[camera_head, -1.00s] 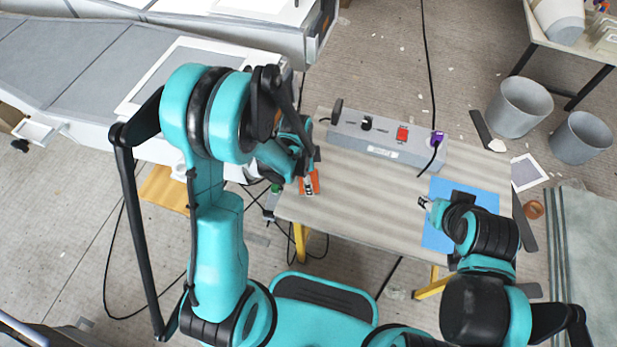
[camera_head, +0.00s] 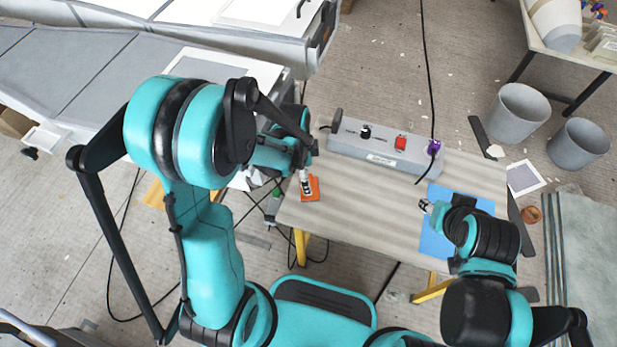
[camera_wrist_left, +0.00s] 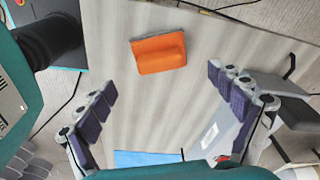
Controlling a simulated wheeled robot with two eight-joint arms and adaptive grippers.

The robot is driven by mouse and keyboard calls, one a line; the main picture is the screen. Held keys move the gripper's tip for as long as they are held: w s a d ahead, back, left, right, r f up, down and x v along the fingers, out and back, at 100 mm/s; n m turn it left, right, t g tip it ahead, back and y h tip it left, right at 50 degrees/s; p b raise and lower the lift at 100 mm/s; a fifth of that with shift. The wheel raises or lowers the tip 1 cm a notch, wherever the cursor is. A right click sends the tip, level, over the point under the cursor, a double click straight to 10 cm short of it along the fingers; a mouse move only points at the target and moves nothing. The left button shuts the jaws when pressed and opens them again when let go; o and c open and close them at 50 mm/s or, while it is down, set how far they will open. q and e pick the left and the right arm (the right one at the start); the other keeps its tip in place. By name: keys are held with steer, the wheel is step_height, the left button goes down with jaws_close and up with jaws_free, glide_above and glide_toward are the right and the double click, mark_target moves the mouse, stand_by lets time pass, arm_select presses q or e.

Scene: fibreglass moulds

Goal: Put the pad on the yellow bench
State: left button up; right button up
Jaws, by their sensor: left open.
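The orange pad (camera_head: 313,190) lies on the left front part of the bench top (camera_head: 360,205), a grey-brown board on yellow legs. In the left wrist view the pad (camera_wrist_left: 160,55) lies flat with a raised ridge, and bare board shows around it. My left gripper (camera_head: 305,184) is just above the pad in the head view and partly covers it. In the left wrist view the left gripper (camera_wrist_left: 160,100) is open and empty, its fingers wide apart, the pad beyond them and apart from both. My right gripper (camera_head: 424,205) is over the blue sheet (camera_head: 436,243); its jaws are too small to read.
A grey control box (camera_head: 385,148) with a red switch and cable stands along the bench's back edge. Grey moulds (camera_head: 75,70) stand at the left. Two grey buckets (camera_head: 517,113) stand on the floor at the right. The bench's middle is clear.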

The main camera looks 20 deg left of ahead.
arm_select(q)
steer(key=s+a+r+n+t, duration=0.1)
steer(key=s+r+n+t, duration=0.2)
steer(key=s+r+n, duration=0.2)
steer(key=s+a+r+n+t+y+p, duration=0.1)
steer(key=s+r+n+t, duration=0.2)
steer(key=r, duration=1.1)
steer(key=s+n, duration=0.2)
steer(key=n, duration=0.3)
steer(key=shift+a+r+n+t, duration=0.25)
steer(key=shift+a+n+t, duration=0.1)
steer(key=shift+n+t, duration=0.05)
